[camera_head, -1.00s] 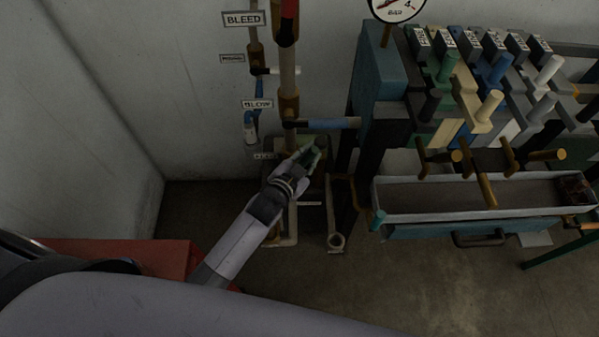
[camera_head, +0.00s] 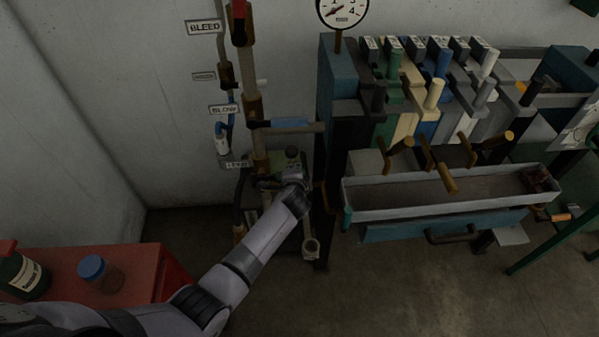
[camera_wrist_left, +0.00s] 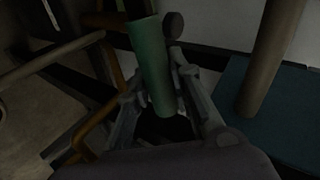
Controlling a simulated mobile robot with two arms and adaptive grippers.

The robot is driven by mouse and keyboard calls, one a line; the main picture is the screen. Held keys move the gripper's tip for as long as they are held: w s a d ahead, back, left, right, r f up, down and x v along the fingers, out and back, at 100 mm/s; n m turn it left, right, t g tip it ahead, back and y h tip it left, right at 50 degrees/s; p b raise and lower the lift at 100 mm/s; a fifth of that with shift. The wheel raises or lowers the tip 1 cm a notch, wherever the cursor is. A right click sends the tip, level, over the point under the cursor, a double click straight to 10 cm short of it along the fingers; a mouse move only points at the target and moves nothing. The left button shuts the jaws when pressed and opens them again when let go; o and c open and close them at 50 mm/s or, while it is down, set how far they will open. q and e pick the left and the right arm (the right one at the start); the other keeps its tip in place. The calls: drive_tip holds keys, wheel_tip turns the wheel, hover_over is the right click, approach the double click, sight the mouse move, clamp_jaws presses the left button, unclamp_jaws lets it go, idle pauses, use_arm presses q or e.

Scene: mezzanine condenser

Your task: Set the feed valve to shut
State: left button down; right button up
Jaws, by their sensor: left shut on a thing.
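My left gripper (camera_head: 284,177) is low at the pipework in the head view, beside the foot of the brown upright pipe (camera_head: 257,135). In the left wrist view its two fingers (camera_wrist_left: 165,112) are closed on a green cylindrical handle (camera_wrist_left: 150,55), which runs up between them. A small dim label (camera_head: 237,164) is on the wall just left of this spot; I cannot read it surely, so I cannot confirm that the green handle is the feed valve's. The valve body is mostly hidden by my gripper and the dark. My right gripper is not in view.
Above are the BLEED label (camera_head: 204,28), the BLOW label (camera_head: 224,110) and a blue horizontal lever (camera_head: 290,123). A lever rack and a long trough (camera_head: 450,205) stand to the right. A red table (camera_head: 135,270) with a jar (camera_head: 100,273) is at lower left. Floor in front is clear.

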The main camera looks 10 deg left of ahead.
use_arm(q)
drive_tip(key=shift+d+f+m+y+b, duration=0.1)
drive_tip(key=shift+f+m+y+b, duration=0.35)
drive_tip(key=shift+f, duration=0.55)
drive_tip(key=shift+s, duration=0.1)
drive_tip(key=c, duration=1.8)
unclamp_jaws()
drive_tip(key=o, duration=0.4)
drive_tip(key=v, duration=1.1)
drive_tip(key=shift+s+d+r, duration=0.2)
drive_tip(key=shift+r, duration=0.2)
